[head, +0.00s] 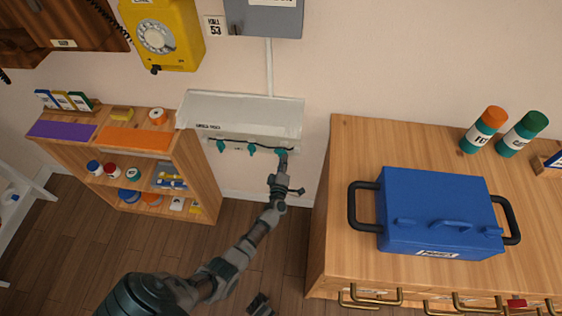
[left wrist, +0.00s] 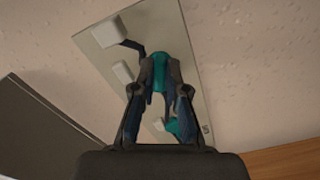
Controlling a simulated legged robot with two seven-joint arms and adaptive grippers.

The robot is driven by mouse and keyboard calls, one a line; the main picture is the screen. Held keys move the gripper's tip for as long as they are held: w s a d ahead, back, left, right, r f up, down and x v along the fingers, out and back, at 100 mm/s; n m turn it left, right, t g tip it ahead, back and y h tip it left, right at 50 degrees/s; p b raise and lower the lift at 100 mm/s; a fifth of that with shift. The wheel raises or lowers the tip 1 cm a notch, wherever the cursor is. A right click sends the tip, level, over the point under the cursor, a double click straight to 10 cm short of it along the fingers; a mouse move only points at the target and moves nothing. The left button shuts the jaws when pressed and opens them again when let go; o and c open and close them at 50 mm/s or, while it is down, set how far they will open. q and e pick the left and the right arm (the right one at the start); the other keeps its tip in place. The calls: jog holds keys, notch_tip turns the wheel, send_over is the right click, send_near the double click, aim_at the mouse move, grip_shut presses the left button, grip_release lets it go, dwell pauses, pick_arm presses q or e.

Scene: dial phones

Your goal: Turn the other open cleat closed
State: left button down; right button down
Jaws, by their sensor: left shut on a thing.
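A pale wall panel (head: 245,112) hangs between the shelf and the wooden cabinet, with teal cleats along its lower edge. The left cleat (head: 220,146) and the middle cleat (head: 252,150) stand clear of my arm. My left gripper (head: 283,160) is at the right end of this row, its fingers largely covering the cleat there. In the left wrist view my left gripper (left wrist: 160,85) is shut on a teal cleat (left wrist: 159,66) in front of the pale plate (left wrist: 190,55). Another teal part (left wrist: 174,128) shows behind the fingers. A dark piece at the head view's bottom edge may be my right gripper.
The wooden cabinet (head: 345,200) is close to the right of my arm and carries a blue toolbox (head: 440,205). A low shelf (head: 200,175) stands to the left. A yellow dial phone (head: 165,35) hangs above. Floor shows between shelf and cabinet.

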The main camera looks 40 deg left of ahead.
pick_arm(q)
jog(key=m+p, duration=0.1)
jog(key=m, duration=0.3)
jog(key=m+p, duration=0.1)
jog(key=m, duration=0.3)
jog(key=m+p, duration=0.1)
jog(key=m, duration=0.4)
jog(key=shift+s+a, duration=0.1)
jog(key=shift+a, duration=0.25)
pick_arm(e)
jog(key=w+a+f+n+g, duration=0.1)
jog(key=w+f+g, duration=0.4)
jog(key=f+g, duration=0.1)
jog(key=shift+w+n+g, duration=0.3)
jog(key=shift+w+g, duration=0.05)
jog(key=shift+g, duration=0.15)
pick_arm(q)
jog(key=shift+r, duration=0.1)
pick_arm(e)
jog(key=shift+a+f, duration=0.1)
jog(key=shift+a, duration=0.05)
pick_arm(q)
jog(key=c, duration=1.2)
grip_release()
jog(key=shift+d, duration=0.1)
